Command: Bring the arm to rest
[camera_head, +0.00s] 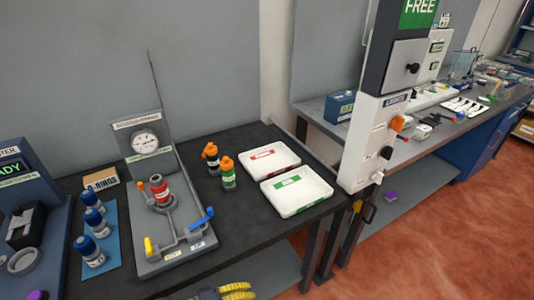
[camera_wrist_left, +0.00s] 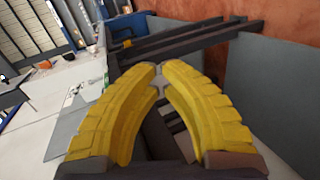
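My left gripper (camera_head: 254,290) shows at the bottom edge of the head view, low in front of the bench, with ribbed yellow fingers. It also fills the middle of the left wrist view (camera_wrist_left: 160,68), where the fingers curve toward each other and their tips are close together. I see nothing held between them, and I cannot tell whether it is open or shut. It is apart from the bench objects. My right gripper is in neither view.
The dark bench (camera_head: 235,222) bears a grey fixture (camera_head: 178,255) with a red-bodied bottle (camera_head: 160,190), two orange-capped bottles (camera_head: 228,174), white trays (camera_head: 297,191) and blue-capped bottles (camera_head: 92,250) on a blue mat. A control post (camera_head: 376,140) stands right. Red-brown floor (camera_head: 440,235) is open.

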